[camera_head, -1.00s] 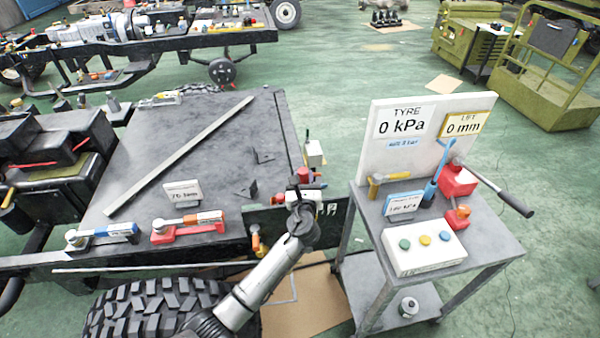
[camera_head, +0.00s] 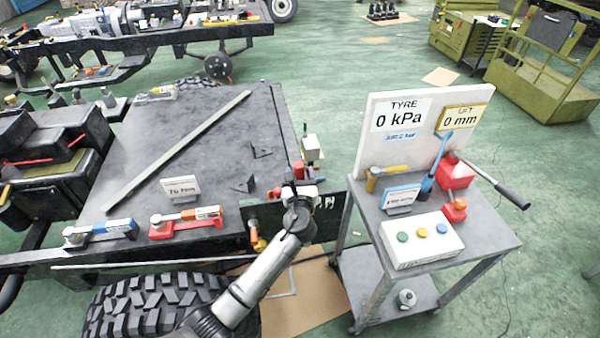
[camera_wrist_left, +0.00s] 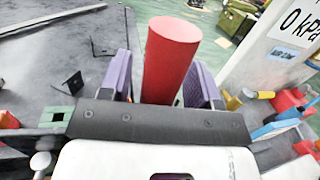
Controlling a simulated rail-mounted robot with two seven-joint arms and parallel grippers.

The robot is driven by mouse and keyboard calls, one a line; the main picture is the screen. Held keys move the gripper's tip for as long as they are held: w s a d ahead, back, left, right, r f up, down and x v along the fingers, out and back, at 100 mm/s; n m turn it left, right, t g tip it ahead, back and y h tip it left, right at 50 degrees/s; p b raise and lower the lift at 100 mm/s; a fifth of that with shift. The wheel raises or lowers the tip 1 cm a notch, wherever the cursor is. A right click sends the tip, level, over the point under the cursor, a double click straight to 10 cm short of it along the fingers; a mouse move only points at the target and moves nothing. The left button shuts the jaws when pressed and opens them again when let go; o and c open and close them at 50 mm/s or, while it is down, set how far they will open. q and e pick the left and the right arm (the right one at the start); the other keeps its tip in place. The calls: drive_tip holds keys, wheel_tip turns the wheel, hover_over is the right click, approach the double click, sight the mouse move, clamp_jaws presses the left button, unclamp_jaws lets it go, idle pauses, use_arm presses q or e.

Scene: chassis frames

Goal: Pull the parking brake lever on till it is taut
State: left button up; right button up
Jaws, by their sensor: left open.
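A red cylindrical grip (camera_wrist_left: 172,58), which looks like the parking brake lever's handle, stands up between the purple finger pads of my left gripper (camera_wrist_left: 160,80) in the left wrist view. The gripper is open around it; a gap shows at the left pad, and contact at the right pad cannot be told. In the head view my left gripper (camera_head: 299,192) is at the right edge of the dark chassis deck, with a bit of red (camera_head: 299,170) showing just beyond it. The lever's lower part is hidden. My right gripper is not in view.
The grey cart (camera_head: 470,238) with the gauge board (camera_head: 385,150) and button box (camera_head: 422,243) stands close on the right. On the chassis deck (camera_head: 205,130) lie a blue tool (camera_head: 100,233), a red tool (camera_head: 187,222) and a long bar (camera_head: 180,150). A big tyre (camera_head: 150,310) is in front.

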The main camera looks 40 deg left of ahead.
use_arm(q)
drive_tip(key=p+v, duration=0.1)
drive_tip(key=v, duration=1.2)
drive_tip(key=shift+s+d, duration=0.1)
